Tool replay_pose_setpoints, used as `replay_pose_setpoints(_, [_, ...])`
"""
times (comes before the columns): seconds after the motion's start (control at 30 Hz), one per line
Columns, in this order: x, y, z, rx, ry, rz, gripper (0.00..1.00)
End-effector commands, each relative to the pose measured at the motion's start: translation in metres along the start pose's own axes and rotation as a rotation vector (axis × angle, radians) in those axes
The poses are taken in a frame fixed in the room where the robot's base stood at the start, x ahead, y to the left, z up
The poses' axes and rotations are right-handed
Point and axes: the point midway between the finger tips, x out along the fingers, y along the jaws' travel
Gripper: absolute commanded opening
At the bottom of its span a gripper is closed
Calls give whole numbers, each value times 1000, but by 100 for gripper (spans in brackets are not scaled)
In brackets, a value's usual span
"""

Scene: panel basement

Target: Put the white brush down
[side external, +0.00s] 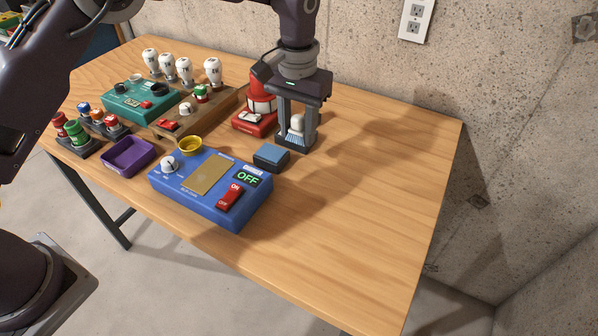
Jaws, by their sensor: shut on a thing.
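The white brush (297,126) is upright between the fingers of my gripper (296,138). Its rounded white handle is at the top and pale blue bristles point down. My gripper is shut on it, close over the wooden table (370,190), behind the dark block with a blue top. I cannot tell whether the bristles touch the table.
A blue-topped block (271,156) is just in front of my gripper. A red device (258,112) stands close on the left. The blue control box (211,186) showing OFF, a yellow cup (190,146) and a purple tray (128,155) are further left. The table's right side is clear.

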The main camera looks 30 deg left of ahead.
Motion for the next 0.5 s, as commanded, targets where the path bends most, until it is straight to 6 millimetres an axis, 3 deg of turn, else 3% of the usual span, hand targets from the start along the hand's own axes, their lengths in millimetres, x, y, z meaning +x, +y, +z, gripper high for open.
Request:
replay_pose_setpoints(0.2, [48, 3, -1, 14, -2, 0, 0])
replay_pose_setpoints(0.5, [94, 3, -1, 11, -1, 0, 0])
